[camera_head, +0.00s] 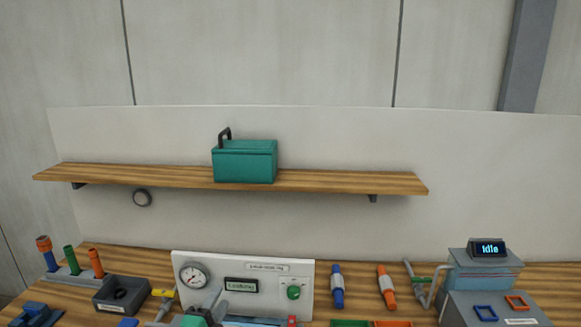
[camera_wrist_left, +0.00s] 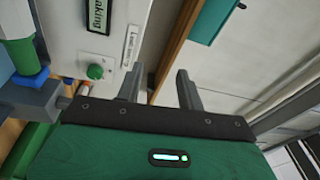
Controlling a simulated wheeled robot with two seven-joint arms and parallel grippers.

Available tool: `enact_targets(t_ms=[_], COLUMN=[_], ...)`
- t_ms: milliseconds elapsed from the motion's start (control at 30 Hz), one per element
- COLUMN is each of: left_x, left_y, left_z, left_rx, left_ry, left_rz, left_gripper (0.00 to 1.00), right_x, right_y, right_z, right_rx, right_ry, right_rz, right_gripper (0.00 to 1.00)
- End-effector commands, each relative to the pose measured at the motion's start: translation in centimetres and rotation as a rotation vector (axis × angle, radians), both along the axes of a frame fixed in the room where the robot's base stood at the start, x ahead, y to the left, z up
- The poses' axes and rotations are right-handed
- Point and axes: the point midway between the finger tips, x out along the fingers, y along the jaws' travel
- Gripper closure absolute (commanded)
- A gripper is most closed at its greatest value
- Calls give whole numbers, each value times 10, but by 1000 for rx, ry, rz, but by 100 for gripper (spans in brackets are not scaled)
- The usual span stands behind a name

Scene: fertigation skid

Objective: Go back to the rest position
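My left gripper (camera_head: 211,303) shows at the bottom edge of the head view, in front of the white gauge panel (camera_head: 295,268). In the left wrist view its two grey fingers (camera_wrist_left: 158,82) stand apart with nothing between them. The panel (camera_wrist_left: 112,50) also shows there, with its display and green knob. Most of the left arm is outside the head view. My right gripper is in neither view.
A wooden shelf (camera_head: 340,181) holds a teal toolbox (camera_head: 245,162). Open wall lies above the shelf.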

Motion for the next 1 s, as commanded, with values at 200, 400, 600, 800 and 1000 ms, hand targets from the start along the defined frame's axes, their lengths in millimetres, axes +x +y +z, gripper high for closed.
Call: enact_targets(t_ms=[200,400,600,800,1000], left_x=[-82,-182,-260,-320,-360], left_y=[37,56,60,60,58], left_z=[-78,-135,-160,-169,-181], left_rx=[-411,-712,-872,-966,-1018], left_ry=[425,795,1038,1208,1330], left_rz=[253,496,675,809,911], left_gripper=[62,62,62,62,62], right_x=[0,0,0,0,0], right_y=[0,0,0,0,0], right_z=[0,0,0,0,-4], right_rx=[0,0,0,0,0], right_ry=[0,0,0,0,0], right_rz=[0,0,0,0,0], right_gripper=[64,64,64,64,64])
